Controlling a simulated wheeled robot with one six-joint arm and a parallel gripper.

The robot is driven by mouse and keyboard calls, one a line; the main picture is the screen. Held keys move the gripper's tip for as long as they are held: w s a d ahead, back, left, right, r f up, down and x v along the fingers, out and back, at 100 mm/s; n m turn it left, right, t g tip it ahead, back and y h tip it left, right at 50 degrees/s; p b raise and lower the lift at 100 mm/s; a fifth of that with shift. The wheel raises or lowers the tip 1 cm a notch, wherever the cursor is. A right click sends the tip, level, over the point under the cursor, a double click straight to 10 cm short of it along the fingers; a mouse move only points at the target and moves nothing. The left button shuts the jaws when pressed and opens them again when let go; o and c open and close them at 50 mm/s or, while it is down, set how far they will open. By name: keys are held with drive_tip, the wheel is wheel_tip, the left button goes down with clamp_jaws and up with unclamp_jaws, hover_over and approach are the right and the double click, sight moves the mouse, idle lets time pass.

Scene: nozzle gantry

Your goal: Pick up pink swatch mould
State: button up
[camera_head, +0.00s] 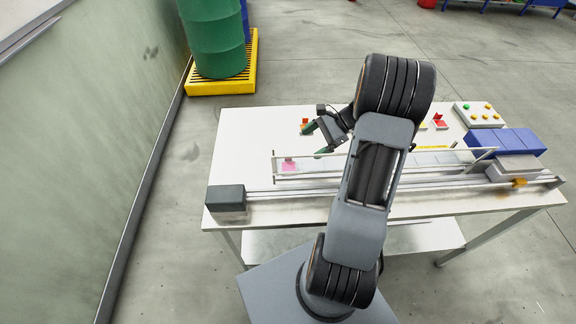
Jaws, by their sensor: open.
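The pink swatch mould (289,166) is a small pink block at the left end of the gantry's rail frame on the white table. A pale bar of the frame passes close to it. My gripper (314,141) is above the table, behind and to the right of the mould in the picture. Its green-tipped fingers are spread apart and point to the left. It is empty and apart from the mould. My arm covers the middle of the table and part of the gantry.
The gantry rails (430,190) run along the table's front, with a dark motor block (226,197) at the left end. Blue bins (502,143) and a button panel (479,114) are at the right. The table's left part is clear.

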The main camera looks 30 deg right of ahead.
drive_tip(key=d+f+m, duration=0.1)
drive_tip(key=d+f+m+t+y, duration=0.2)
drive_tip(key=d, duration=0.1)
drive_tip(key=shift+s+f+m, duration=0.4)
drive_tip(key=shift+f+m+b, duration=0.25)
drive_tip(key=shift+m+b, duration=0.05)
drive_tip(key=shift+t+y, duration=0.3)
drive_tip(key=shift+t, duration=0.1)
drive_tip(key=b+x, duration=0.2)
drive_tip(key=x, duration=0.4)
drive_tip(key=shift+a+f, duration=0.2)
drive_tip(key=shift+f, duration=0.1)
drive_tip(key=shift+b+x, duration=1.05)
drive_tip(key=shift+x, duration=2.25)
drive_tip(key=shift+s, duration=0.1)
drive_tip(key=c, duration=0.7)
